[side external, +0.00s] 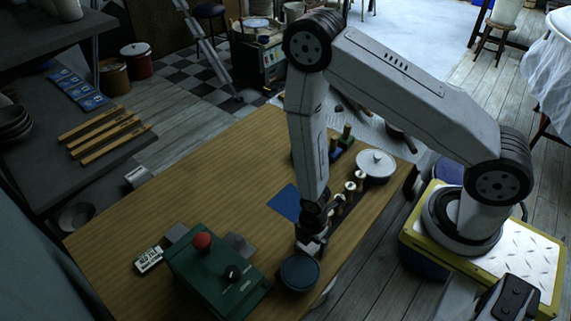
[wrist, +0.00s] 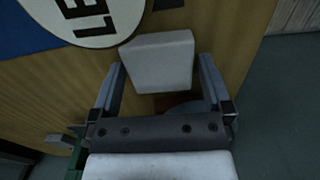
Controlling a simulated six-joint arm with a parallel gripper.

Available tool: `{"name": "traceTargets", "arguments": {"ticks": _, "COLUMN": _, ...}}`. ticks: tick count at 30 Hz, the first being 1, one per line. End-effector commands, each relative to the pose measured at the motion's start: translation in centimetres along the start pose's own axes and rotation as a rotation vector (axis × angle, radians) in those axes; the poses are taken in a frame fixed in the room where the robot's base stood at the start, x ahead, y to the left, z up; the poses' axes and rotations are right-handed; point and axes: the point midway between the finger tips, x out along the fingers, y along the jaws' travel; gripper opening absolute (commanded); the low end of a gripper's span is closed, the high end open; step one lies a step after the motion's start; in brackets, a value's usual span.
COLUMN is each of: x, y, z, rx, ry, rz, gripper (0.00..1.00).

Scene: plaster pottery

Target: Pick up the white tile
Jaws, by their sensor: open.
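The white tile (wrist: 157,58) is a pale, roughly square piece with rounded corners in the wrist view. It lies just ahead of my gripper (wrist: 161,70), between and partly beyond the two fingertips. The fingers are open, with a visible gap on either side of the lower part of the tile. In the side view my gripper (side external: 312,243) points down near the table's right edge, just behind a dark round pot. I cannot make out the tile clearly there.
A round white disc with black letters (wrist: 88,16) lies close beside the tile. A blue sheet (side external: 285,203) is left of my gripper. The dark round pot (side external: 299,272) and a green box with a red knob (side external: 215,275) stand nearby. Open wooden table (side external: 140,215) extends left.

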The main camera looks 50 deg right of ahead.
Motion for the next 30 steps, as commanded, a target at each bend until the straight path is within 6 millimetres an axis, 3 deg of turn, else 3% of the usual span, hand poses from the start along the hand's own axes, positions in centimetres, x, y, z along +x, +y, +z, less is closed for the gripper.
{"name": "traceTargets", "arguments": {"ticks": 15, "x": 0.06, "y": 0.01, "z": 0.0, "rx": 0.0, "ry": 0.0, "rz": 0.0, "gripper": 1.0}}
{"name": "traceTargets", "arguments": {"ticks": 17, "x": 0.06, "y": 0.01, "z": 0.0, "rx": 0.0, "ry": 0.0, "rz": 0.0, "gripper": 0.84}}
{"name": "traceTargets", "arguments": {"ticks": 23, "x": 0.05, "y": 0.02, "z": 0.0, "rx": 0.0, "ry": 0.0, "rz": 0.0, "gripper": 0.21}}
{"name": "traceTargets", "arguments": {"ticks": 30, "x": 0.03, "y": 0.02, "z": -0.01, "rx": 0.0, "ry": 0.0, "rz": 0.001, "gripper": 0.19}}
